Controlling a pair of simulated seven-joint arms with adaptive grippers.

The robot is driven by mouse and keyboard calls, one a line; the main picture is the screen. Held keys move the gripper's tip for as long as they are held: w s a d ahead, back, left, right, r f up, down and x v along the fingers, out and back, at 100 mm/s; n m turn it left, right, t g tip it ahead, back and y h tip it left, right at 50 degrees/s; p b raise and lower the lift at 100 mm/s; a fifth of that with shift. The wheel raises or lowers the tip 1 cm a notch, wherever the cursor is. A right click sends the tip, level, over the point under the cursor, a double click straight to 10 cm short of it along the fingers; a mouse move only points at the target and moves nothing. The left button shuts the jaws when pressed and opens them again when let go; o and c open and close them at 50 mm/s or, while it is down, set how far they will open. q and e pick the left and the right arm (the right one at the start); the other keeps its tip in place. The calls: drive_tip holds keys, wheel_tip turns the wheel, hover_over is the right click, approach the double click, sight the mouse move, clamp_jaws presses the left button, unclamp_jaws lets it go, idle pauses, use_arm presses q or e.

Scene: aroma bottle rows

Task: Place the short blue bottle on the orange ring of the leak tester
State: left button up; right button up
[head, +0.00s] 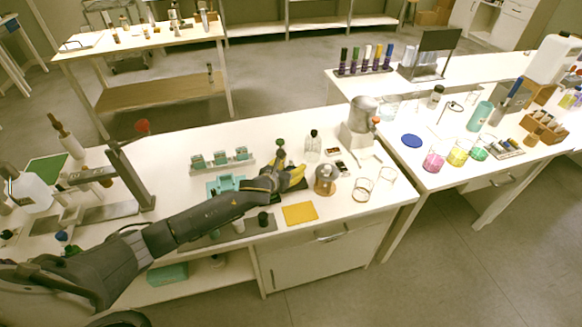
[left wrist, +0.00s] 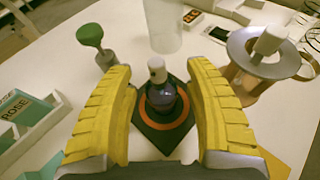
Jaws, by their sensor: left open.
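In the left wrist view a short dark blue bottle (left wrist: 163,98) with a white cap stands upright, its base appearing within the orange ring (left wrist: 166,124) on a dark plate (left wrist: 160,141) of the leak tester. My left gripper (left wrist: 160,72) has yellow fingers, spread open on either side of the bottle, with visible gaps. In the head view my left gripper (head: 293,178) is over the bench and hides the bottle and most of the tester. My right gripper is not in view.
A green-topped post (left wrist: 91,37) stands left of the plate. A clear glass cylinder (left wrist: 163,24) is behind it, and a copper-coloured stand with a metal ring (left wrist: 245,75) is to the right.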

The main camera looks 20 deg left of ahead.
use_arm(q)
drive_tip(key=shift+r, duration=0.1)
drive_tip(key=shift+r, duration=0.1)
drive_tip(key=v, duration=1.2)
